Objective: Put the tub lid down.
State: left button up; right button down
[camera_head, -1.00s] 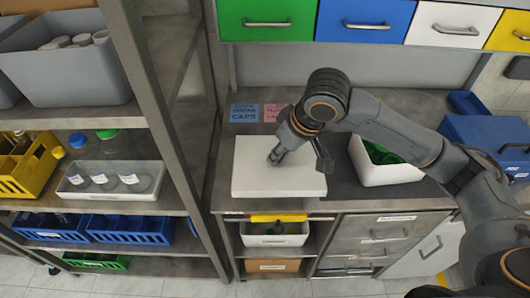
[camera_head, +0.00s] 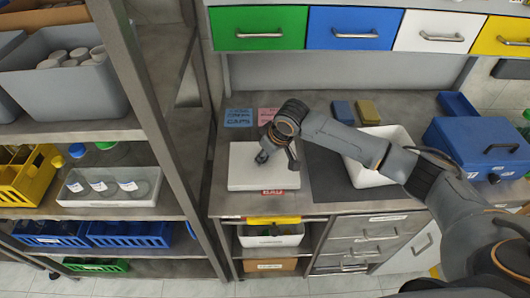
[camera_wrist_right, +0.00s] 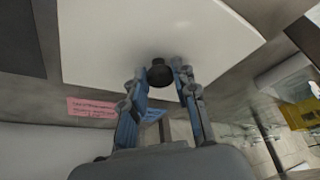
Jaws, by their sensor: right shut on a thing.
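The tub lid (camera_head: 235,168) is a flat white square plate with a dark knob (camera_wrist_right: 160,74) at its middle. My right gripper (camera_head: 278,157) has its fingers on the knob, with one finger on each side in the right wrist view (camera_wrist_right: 161,76). The lid is level at the left part of the counter; whether it touches the surface or hangs slightly above is hard to tell. The white tub (camera_head: 404,139) stands open to the right, partly hidden by my right arm. My left gripper is out of view.
A blue caps label (camera_head: 238,117) and a pink label (camera_head: 268,115) lie behind the lid, and a red label (camera_head: 272,192) at its front edge. Blue and yellow blocks (camera_head: 355,111) lie behind the tub. A blue toolbox (camera_head: 475,145) is at right; a shelf post stands left.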

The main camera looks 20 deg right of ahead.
jog(key=shift+f, duration=0.3)
jog(key=shift+f, duration=0.1)
jog(key=c, duration=1)
grip_release()
jog(key=shift+c, duration=0.2)
jog(key=shift+r, duration=0.6)
jog(key=b+v, duration=0.1)
jog(key=v, duration=1)
jog(key=shift+s+r, duration=0.25)
jog(key=shift+r, duration=0.05)
